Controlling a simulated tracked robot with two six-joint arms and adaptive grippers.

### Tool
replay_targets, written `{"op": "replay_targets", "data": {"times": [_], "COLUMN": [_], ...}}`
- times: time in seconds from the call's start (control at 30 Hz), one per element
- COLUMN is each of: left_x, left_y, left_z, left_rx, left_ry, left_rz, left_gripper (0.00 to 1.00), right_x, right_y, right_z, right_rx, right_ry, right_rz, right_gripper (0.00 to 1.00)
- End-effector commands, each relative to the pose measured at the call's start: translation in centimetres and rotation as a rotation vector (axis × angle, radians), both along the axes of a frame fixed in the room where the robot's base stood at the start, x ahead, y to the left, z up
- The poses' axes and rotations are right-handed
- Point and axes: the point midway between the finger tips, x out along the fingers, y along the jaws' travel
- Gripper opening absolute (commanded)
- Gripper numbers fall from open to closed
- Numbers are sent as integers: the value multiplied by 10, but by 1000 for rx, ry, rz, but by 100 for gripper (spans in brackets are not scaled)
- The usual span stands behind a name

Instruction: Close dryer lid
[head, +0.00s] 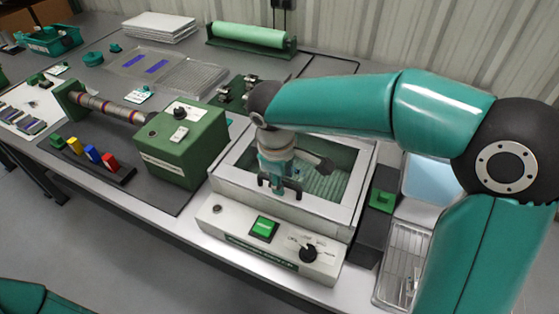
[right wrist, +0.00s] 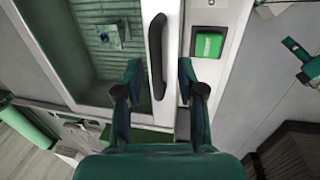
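The dryer (head: 225,205) is a white box in the middle of the head view, with a green button and a black knob on its front panel. Its lid (head: 325,208) is a white frame around a clear window and lies flat or nearly flat over the box. I cannot tell if it is fully shut. A green ribbed surface shows through the window. My right gripper (head: 279,188) points down at the lid's front edge. In the right wrist view, the dark lid handle (right wrist: 157,55) lies between the spread fingers (right wrist: 160,88), with no clear contact. My left gripper is out of view.
A green machine (head: 180,145) stands left of the dryer. A dark block with a green button (head: 382,200) and a metal wire tray (head: 405,260) lie to its right. A green roll (head: 250,35) is at the back by the wall. My right arm arches over the right side.

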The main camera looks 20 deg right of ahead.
Motion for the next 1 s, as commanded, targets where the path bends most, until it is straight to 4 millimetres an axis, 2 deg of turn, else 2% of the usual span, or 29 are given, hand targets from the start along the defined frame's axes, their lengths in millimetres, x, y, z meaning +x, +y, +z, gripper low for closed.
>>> {"op": "replay_targets", "data": {"times": [0.3, 0.5, 0.7, 1.0], "left_x": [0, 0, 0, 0], "left_y": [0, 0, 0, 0], "left_z": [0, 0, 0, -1], "left_rx": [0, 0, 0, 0], "left_ry": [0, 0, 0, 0], "left_rz": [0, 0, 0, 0], "left_gripper": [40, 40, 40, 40], "right_x": [-7, -11, -14, -14], "right_y": [10, 14, 16, 16], "right_z": [61, 91, 103, 103], "right_rx": [2, 3, 1, 1], "right_ry": [-5, -2, 1, 1], "right_rz": [3, 1, 1, 1], "right_gripper": [39, 39, 39, 39]}}
